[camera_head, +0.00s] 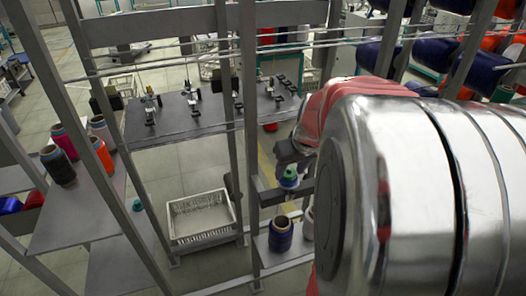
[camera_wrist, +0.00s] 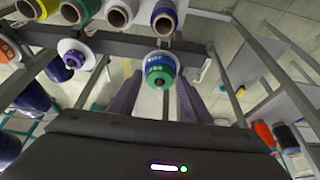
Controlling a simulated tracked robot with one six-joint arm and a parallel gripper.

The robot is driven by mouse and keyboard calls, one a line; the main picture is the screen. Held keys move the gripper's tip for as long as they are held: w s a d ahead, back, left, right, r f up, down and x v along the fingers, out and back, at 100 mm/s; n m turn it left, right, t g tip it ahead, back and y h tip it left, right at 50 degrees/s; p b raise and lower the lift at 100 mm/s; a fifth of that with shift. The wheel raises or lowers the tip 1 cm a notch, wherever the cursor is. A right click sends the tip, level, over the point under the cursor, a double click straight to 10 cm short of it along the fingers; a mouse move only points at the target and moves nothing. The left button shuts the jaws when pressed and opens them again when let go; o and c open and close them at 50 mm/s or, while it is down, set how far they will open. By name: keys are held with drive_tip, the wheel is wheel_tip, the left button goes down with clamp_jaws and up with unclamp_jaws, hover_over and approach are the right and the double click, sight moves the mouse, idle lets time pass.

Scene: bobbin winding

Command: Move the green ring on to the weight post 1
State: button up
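A green ring (camera_wrist: 160,79) shows in the wrist view on a stack with a blue band and a white disc behind it. The same stack, with its green part (camera_head: 289,172), shows in the head view just left of my arm. My gripper (camera_wrist: 158,76) is open; its two fingers lie left and right of the green ring, with gaps visible. I cannot tell whether the ring lies between the fingertips or beyond them. A second stack with a purple ring (camera_wrist: 74,60) on a white disc is to the left. I cannot read which post is weight post 1.
A row of thread spools (camera_wrist: 120,14) lies behind the stacks. A blue spool (camera_head: 280,233) stands near the stack in the head view. Metal uprights (camera_head: 247,130) and rails surround the arm. A white crate (camera_head: 199,216) and a left shelf (camera_head: 75,212) with spools are farther left.

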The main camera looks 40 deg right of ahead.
drive_tip(key=shift+o, duration=1.1)
drive_tip(key=v, duration=1.3)
drive_tip(key=shift+s+r, duration=0.2)
drive_tip(key=shift+r, duration=0.1)
drive_tip(key=shift+a, duration=0.15)
